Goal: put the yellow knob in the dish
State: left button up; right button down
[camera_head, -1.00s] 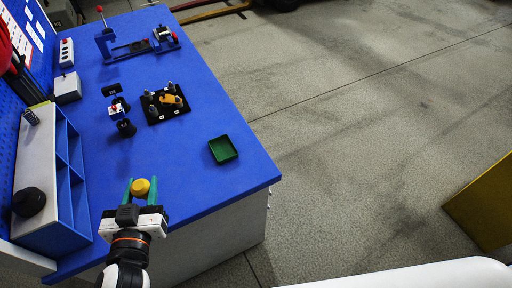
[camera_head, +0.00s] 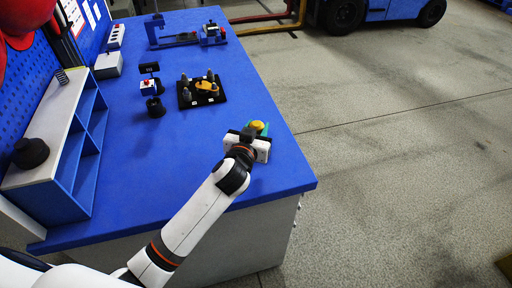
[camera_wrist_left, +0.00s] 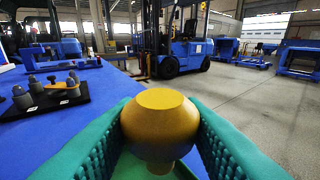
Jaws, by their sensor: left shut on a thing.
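The yellow knob (camera_head: 257,126) is held in my left gripper (camera_head: 258,127), above the right part of the blue table. In the left wrist view the knob (camera_wrist_left: 159,120) is rounded with a flat top and a narrower stem below, gripped between two ribbed green fingers. The green dish cannot be made out separately in the head view; my gripper covers that area. Some green shows around the knob, but I cannot tell whether it is finger or dish. My right gripper is not in view.
A black plate with grey posts and a yellow part (camera_head: 203,91) stands behind the gripper. A small fixture with a red button (camera_head: 149,87) is left of it. A grey-topped blue shelf (camera_head: 52,130) lines the left. The table's middle is clear. A blue forklift (camera_wrist_left: 172,45) stands beyond.

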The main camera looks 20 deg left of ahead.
pick_arm(q)
notch_tip(320, 180, down, 2)
jog(key=shift+f, duration=0.4)
notch_tip(320, 180, down, 3)
jog(key=shift+f+b, duration=0.1)
jog(key=shift+b, duration=0.35)
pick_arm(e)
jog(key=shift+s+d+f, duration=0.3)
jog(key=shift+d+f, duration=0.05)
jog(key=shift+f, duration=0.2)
